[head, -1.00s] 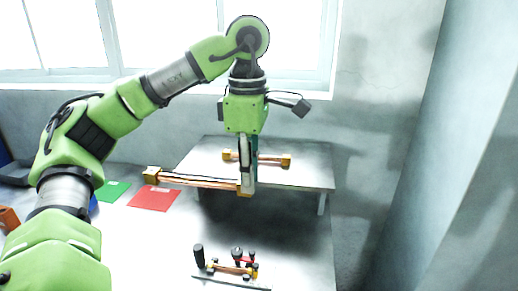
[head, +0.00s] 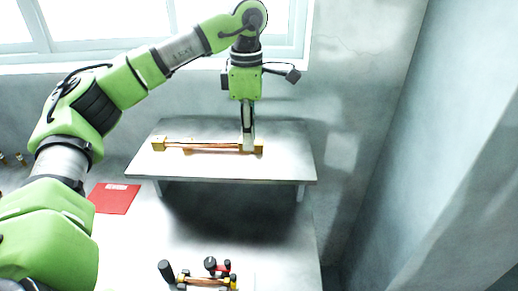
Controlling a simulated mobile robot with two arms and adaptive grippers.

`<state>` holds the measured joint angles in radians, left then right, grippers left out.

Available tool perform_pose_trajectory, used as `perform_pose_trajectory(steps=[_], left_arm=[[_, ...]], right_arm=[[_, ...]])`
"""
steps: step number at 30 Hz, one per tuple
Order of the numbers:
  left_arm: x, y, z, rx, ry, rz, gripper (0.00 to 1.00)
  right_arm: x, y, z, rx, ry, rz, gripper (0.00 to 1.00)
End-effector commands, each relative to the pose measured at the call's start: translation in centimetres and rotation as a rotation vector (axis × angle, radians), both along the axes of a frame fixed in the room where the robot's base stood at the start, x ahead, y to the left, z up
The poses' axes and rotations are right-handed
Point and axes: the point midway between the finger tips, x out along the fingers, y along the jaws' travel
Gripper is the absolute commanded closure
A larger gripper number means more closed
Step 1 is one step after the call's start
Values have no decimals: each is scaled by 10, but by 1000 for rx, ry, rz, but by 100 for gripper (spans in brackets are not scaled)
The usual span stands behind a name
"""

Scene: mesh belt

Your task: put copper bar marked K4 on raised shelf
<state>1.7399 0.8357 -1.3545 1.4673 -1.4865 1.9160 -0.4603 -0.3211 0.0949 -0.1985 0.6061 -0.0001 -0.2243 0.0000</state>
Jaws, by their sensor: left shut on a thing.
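A copper bar with brass-coloured end blocks (head: 159,144) is in my left gripper (head: 248,146), which is shut on its right end. The bar lies level across the picture, over the raised shelf (head: 285,166), a grey plate on legs. I cannot tell whether it touches the shelf top. A second copper bar (head: 215,152) shows partly behind or below it on the shelf, mostly covered. No K4 mark is readable on either. My right gripper is not in view.
A fixture with black knobs and another copper bar (head: 205,281) stands on the table in front of the shelf. A red sheet (head: 114,198) lies to the left. The wall stands close behind and a pillar is at the right. The shelf's right part is clear.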

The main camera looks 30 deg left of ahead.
Motion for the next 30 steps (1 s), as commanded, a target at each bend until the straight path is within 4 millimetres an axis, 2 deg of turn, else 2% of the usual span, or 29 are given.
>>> perform_pose_trajectory(steps=[1, 6, 9, 14, 21, 28, 29, 30], left_arm=[[6, -2, -6, 1, 7, 0, 100], [27, -6, -32, 1, 3, -1, 100], [33, -7, -41, 0, 2, 0, 100], [41, -10, -51, -1, 2, 0, 100], [43, -9, -82, 0, 1, 0, 100], [43, -10, -85, -1, 0, 0, 100], [42, -10, -87, -2, 1, 0, 77], [42, -10, -86, -2, 1, 1, 67]], right_arm=[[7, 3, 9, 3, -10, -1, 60], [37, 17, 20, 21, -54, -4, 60], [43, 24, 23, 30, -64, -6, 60], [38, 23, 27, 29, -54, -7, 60], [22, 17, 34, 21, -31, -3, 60], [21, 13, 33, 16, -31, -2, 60], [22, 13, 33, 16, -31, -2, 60], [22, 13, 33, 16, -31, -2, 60]])
